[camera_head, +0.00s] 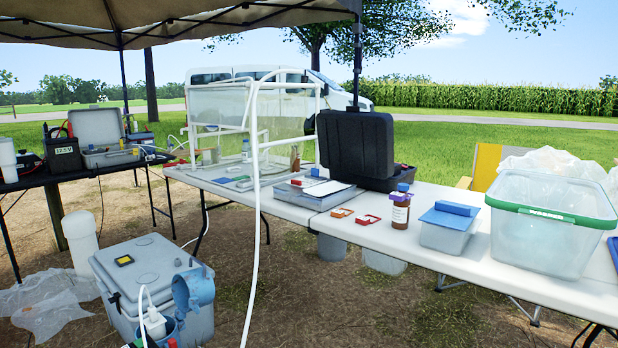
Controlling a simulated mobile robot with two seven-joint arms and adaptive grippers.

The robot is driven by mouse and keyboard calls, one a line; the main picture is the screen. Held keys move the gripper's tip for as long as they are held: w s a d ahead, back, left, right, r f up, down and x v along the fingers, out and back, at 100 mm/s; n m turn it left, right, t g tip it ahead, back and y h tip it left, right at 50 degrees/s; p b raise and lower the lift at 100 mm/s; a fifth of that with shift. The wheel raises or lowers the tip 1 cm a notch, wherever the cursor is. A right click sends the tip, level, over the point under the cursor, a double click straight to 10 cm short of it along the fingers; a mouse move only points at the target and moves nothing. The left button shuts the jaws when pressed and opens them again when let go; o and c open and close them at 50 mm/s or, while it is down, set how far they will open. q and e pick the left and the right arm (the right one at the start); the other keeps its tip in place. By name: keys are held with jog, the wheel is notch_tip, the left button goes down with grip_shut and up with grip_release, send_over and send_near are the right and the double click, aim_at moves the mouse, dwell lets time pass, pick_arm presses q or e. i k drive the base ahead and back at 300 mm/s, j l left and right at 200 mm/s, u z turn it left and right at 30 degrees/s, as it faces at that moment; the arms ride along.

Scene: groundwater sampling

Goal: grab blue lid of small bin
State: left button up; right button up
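A small translucent grey bin (446,237) stands on the white folding table, right of centre. Its flat blue lid (440,219) lies on top, with a raised darker blue block (457,208) along its back edge. The lid looks seated on the bin and its top is uncovered. Neither of my grippers shows in the head view.
A brown bottle (400,211) stands left of the small bin. A large clear bin (545,239) with a green rim stands close on its right. A black open case (356,145) is behind to the left. The white table (387,239) has free room in front.

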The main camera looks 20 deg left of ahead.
aim_at(456, 215)
jog(key=i+j, duration=0.25)
jog(key=i, duration=0.25)
jog(key=i+j+u, duration=0.1)
jog(key=i+j, duration=0.2)
jog(key=i, duration=0.25)
jog(key=i+j, duration=0.25)
jog(key=i, duration=0.25)
jog(key=i+j, duration=0.2)
jog(key=i, duration=0.35)
jog(key=i+j+u, duration=0.1)
jog(key=i+j, duration=0.15)
jog(key=i, duration=0.25)
jog(key=i+j, duration=0.2)
jog(key=i, duration=0.35)
jog(key=z, duration=1.1)
